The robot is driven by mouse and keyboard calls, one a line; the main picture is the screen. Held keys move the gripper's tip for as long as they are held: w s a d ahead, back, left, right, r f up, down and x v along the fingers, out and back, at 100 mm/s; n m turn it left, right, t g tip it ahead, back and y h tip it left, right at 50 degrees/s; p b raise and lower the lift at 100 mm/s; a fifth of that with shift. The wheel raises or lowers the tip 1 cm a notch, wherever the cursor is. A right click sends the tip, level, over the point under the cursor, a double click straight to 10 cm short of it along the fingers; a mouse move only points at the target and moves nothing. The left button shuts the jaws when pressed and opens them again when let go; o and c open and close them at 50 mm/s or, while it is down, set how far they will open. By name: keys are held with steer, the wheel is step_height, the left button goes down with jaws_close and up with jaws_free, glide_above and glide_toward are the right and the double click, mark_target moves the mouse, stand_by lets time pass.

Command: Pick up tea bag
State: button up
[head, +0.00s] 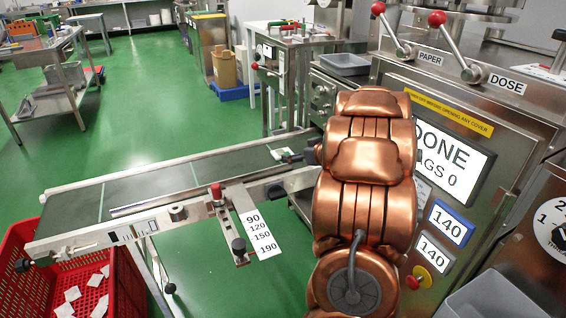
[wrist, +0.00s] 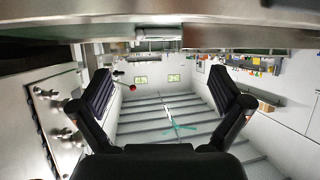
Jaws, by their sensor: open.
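A small pale, flat piece that looks like a tea bag (head: 278,153) lies on the conveyor belt near its right end, in the head view. Several white tea bags (head: 72,294) lie in the red crate (head: 30,285) at the lower left. My gripper (head: 288,157) is mostly hidden behind my copper arm; a small dark part shows beside the pale piece. I cannot tell whether they touch. In the wrist view, my gripper (wrist: 163,84) has its two black fingers wide apart. No tea bag is clear between them.
The conveyor (head: 150,175) runs from the lower left toward the machine (head: 500,110) on the right. A numbered scale plate (head: 258,232) juts from its front side. The machine's levers stand close to my arm. Green floor (head: 150,110) is clear beyond the conveyor.

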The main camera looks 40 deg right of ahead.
mark_target(282, 153)
steer(key=shift+f+b+x, duration=0.25)
steer(key=shift+b+x, duration=0.05)
steer(key=shift+x, duration=0.9)
steer(key=shift+b+x, duration=1.1)
steer(key=shift+x, duration=1.5)
steer(key=shift+r, duration=0.15)
steer(key=c, duration=0.7)
